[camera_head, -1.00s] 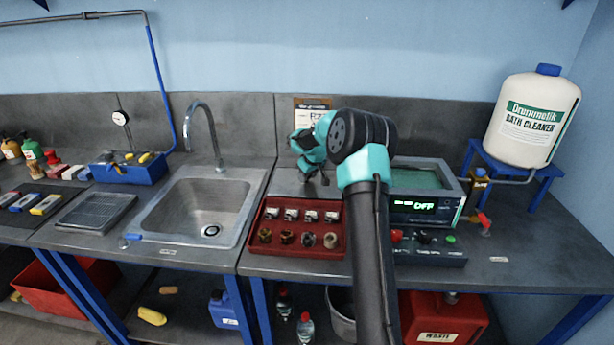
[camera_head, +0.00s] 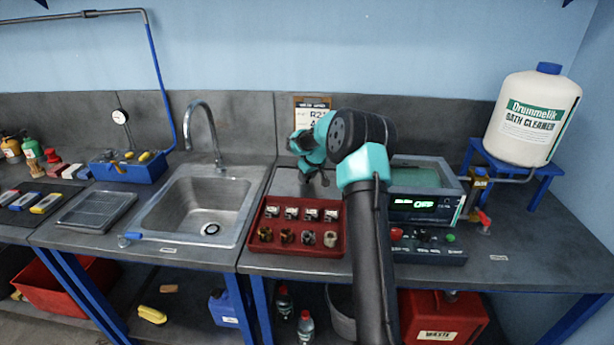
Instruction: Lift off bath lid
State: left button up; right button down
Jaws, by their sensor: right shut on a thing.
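The bath (camera_head: 452,208) stands on the right part of the bench, with an OFF display on its front. Its top is uncovered and shows a greenish inside. A flat grey plate, which looks like the bath lid (camera_head: 285,181), lies on the bench behind the red tray. My right gripper (camera_head: 318,180) points down over the right part of this plate, with its fingers close together, shut on the lid. Its grip point is small and partly hidden by my own arm, which also covers the bath's left side. My left gripper is not in view.
A red tray (camera_head: 296,251) with several small metal parts sits in front of the lid. A control box (camera_head: 440,257) stands before the bath. A sink (camera_head: 192,210) lies to the left. A white cleaner tank (camera_head: 530,115) stands on a blue stand at the right.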

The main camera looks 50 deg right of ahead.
jog(key=shift+f, duration=0.1)
jog(key=shift+c, duration=0.8)
grip_release()
jog(key=shift+r, duration=3.5)
